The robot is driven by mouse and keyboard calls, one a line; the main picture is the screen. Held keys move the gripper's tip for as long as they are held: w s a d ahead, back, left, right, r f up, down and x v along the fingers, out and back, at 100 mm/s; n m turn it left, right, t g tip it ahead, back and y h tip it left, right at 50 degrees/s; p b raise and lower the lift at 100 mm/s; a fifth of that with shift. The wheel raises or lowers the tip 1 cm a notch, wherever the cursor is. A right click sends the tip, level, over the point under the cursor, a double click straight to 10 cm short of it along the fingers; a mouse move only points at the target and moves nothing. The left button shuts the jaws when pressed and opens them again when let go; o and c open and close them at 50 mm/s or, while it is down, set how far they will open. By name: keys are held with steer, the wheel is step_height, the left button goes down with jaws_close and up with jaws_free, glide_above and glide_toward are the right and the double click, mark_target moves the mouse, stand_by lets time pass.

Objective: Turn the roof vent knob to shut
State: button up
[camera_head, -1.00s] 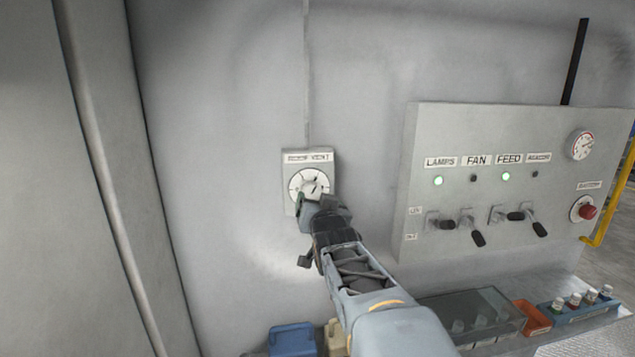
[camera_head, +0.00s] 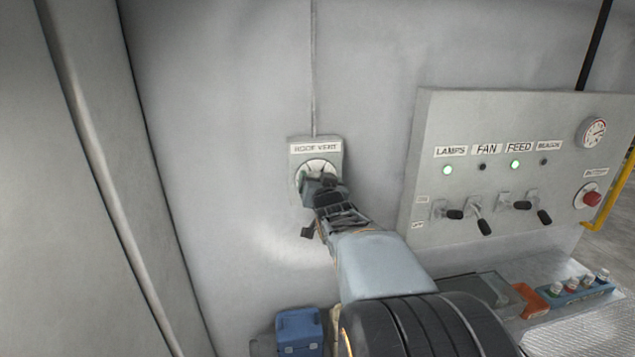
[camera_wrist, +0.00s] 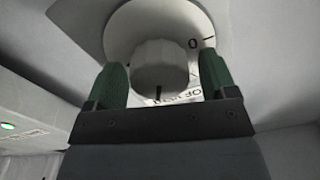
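The roof vent knob (camera_wrist: 161,66) is a pale grey round knob with a dark pointer mark at its lower edge in the wrist view. It sits on a white dial (camera_wrist: 140,28) with a "0" and a tick at right. The dial's plate (camera_head: 317,149), labelled ROOF VENT, is on the grey wall in the head view. My gripper (camera_head: 320,182) is at the dial and hides the knob and the dial's lower part there. In the wrist view its green fingers are open, one on each side of the knob, with visible gaps.
A control panel (camera_head: 430,130) with several levers, lit green lamps, a gauge and a red button stands at right. Below are a blue container (camera_head: 299,331), an orange bin (camera_head: 533,301) and a blue tray (camera_head: 575,297). The wall around the dial is clear.

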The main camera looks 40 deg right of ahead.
steer(key=c, duration=0.9)
steer(key=shift+o, duration=0.2)
steer(key=shift+f, duration=0.1)
steer(key=shift+b, duration=0.45)
